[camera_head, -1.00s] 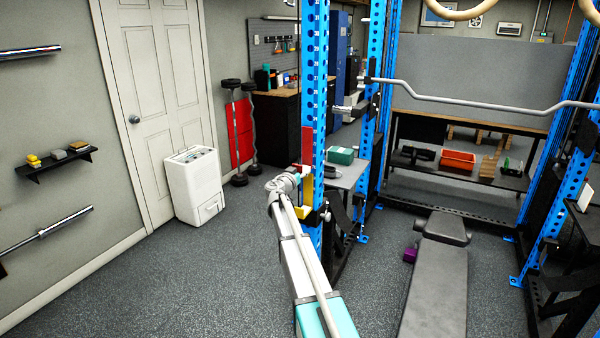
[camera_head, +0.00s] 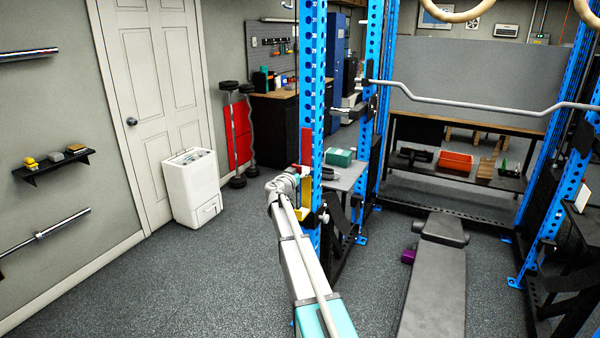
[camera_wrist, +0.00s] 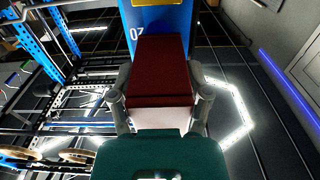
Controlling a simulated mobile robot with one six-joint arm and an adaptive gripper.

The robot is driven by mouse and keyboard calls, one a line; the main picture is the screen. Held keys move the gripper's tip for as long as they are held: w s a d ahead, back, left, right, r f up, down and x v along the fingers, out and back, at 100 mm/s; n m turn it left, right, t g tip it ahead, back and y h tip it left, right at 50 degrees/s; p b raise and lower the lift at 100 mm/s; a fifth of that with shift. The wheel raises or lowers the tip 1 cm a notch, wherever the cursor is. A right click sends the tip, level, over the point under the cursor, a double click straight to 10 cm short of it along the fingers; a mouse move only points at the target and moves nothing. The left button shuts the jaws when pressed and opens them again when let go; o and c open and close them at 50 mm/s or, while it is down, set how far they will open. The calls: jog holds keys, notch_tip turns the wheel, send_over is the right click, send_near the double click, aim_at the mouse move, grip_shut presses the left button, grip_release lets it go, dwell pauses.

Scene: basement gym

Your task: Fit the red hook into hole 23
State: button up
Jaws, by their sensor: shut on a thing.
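The red hook (camera_head: 307,146) shows in the head view as an upright red strip at the near blue rack post (camera_head: 314,75). In the wrist view the red hook (camera_wrist: 160,72) is a dark red block between my two fingers, with a pale part below it. My gripper (camera_wrist: 158,100) is shut on it. In the head view my gripper (camera_head: 296,175) is small and partly merges with the post. Whether the hook touches the post is unclear. Hole 23 cannot be made out.
A yellow piece (camera_head: 306,201) is on the same post, just below my gripper. A curved bar (camera_head: 470,97) spans the rack to the right. A bench (camera_head: 432,285) lies inside the rack. The floor to the left (camera_head: 170,285) is clear.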

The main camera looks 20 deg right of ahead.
jog(key=o, duration=1.4)
jog(key=shift+s+a, duration=0.1)
jog(key=shift+v, duration=3.65)
jog(key=shift+r, duration=0.1)
jog(key=s+a+f+n+g+y+p, duration=0.1)
jog(key=s+a+f+n+g+y, duration=0.2)
jog(key=s+a, duration=0.5)
jog(key=s+a+f+n+g+y+p, duration=0.1)
jog(key=s+a+f+n+g+y, duration=0.3)
jog(key=s+a, duration=0.5)
jog(key=s+a+f+n+g+y+p, duration=0.2)
jog(key=s+a+f+y, duration=0.5)
jog(key=s, duration=1.4)
jog(key=shift+s+a+f+n+g, duration=0.25)
jog(key=shift+a+n+g, duration=0.1)
jog(key=shift+g, duration=0.2)
jog(key=shift+s+a+f+n+g, duration=0.2)
jog(key=shift+a+n+g, duration=0.15)
jog(key=shift+g, duration=0.2)
